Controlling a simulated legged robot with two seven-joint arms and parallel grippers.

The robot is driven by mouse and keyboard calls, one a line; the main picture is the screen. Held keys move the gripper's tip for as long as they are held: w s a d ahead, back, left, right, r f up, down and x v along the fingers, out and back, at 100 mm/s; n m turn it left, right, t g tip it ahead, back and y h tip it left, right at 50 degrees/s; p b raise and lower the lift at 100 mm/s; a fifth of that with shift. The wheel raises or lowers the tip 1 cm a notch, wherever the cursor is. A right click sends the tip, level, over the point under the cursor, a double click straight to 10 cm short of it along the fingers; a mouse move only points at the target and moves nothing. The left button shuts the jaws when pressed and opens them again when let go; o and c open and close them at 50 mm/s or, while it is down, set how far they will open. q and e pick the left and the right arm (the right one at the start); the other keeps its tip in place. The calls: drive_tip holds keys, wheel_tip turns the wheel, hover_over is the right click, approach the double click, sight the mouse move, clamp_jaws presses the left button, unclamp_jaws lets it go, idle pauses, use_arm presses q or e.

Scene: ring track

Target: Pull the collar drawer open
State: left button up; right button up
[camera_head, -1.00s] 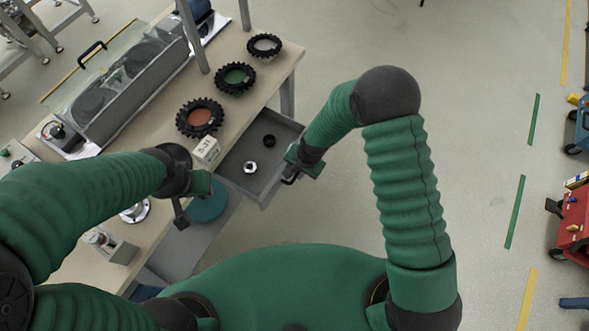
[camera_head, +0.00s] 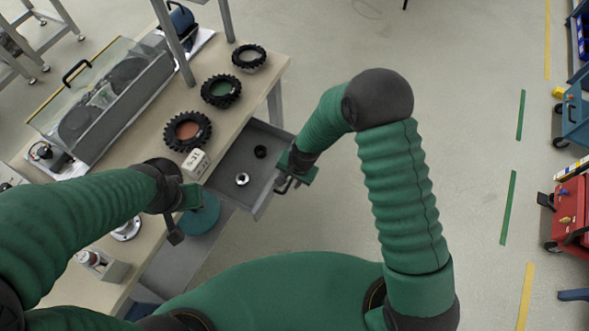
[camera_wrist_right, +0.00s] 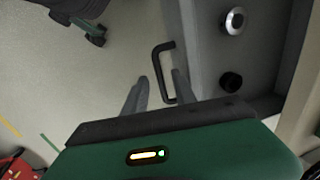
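The collar drawer (camera_head: 225,177) is a grey tray standing well out from under the bench. A silver collar (camera_head: 242,179) and a black collar (camera_head: 261,151) lie inside; both show in the right wrist view (camera_wrist_right: 234,21) (camera_wrist_right: 231,82). The drawer's black U-shaped handle (camera_wrist_right: 158,72) is on its front. My right gripper (camera_head: 286,182) is at the handle. In the wrist view its two fingers (camera_wrist_right: 158,90) stand apart, one on each side of the handle bar. My left gripper (camera_head: 178,228) hangs by the bench edge, left of the drawer; its finger gap is unclear.
The bench (camera_head: 240,95) carries a row of black toothed rings, a small white labelled block (camera_head: 194,164) and a clear-covered machine (camera_head: 105,95). Floor right of the drawer is clear; red and blue carts stand far right.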

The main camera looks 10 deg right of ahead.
wheel_tip(320, 180, up, 15)
drive_tip(key=s+d, duration=0.1)
drive_tip(key=d, duration=0.1)
drive_tip(key=shift+s+d+p, duration=0.15)
drive_tip(key=shift+s+p, duration=0.2)
drive_tip(key=s+d+r+n+h, duration=0.1)
drive_tip(key=s+d+r+n, duration=0.1)
drive_tip(key=s+d, duration=0.3)
drive_tip(key=s+d+r+n+t, duration=0.1)
drive_tip(key=s+d+r+n, duration=0.1)
drive_tip(key=s+d+n, duration=0.2)
drive_tip(key=d+n, duration=0.1)
drive_tip(key=d, duration=0.1)
drive_tip(key=shift+s+d+r+h, duration=0.3)
drive_tip(key=shift+s+r+h, duration=0.05)
drive_tip(key=shift+h, duration=0.05)
drive_tip(key=shift+s, duration=0.1)
drive_tip(key=shift+d, duration=0.1)
